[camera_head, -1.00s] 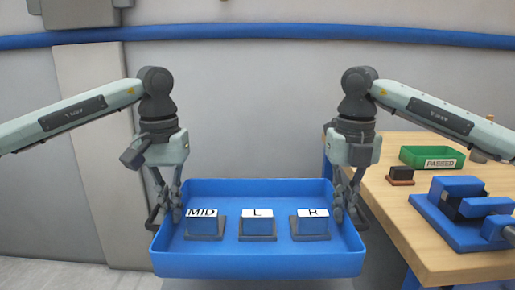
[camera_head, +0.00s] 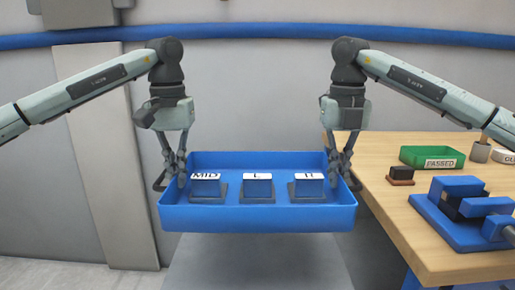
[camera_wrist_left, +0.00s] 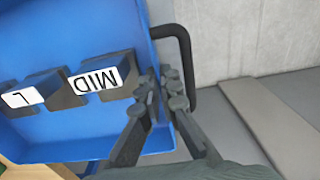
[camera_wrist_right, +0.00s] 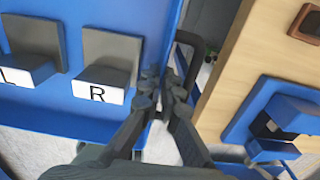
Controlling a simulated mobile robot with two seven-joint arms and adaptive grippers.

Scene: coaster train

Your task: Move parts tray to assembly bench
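The blue parts tray (camera_head: 257,218) hangs level in the air, left of the wooden assembly bench (camera_head: 400,225). It carries three blue blocks on grey bases: MID (camera_head: 206,188), L (camera_head: 257,188) and R (camera_head: 309,187). My left gripper (camera_head: 173,180) is shut at the tray's left side, with its fingers against the side wall by the black handle (camera_wrist_left: 188,60). My right gripper (camera_head: 341,178) is shut at the right side in the same way, by the other black handle (camera_wrist_right: 200,45). The exact finger contact is partly hidden.
The bench holds a blue vise-like fixture (camera_head: 460,235), a small dark block on a brown base (camera_head: 401,174) and a green bin marked PASSED (camera_head: 425,157). Its near left edge lies close to the tray's right side. The bench's front left top is clear.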

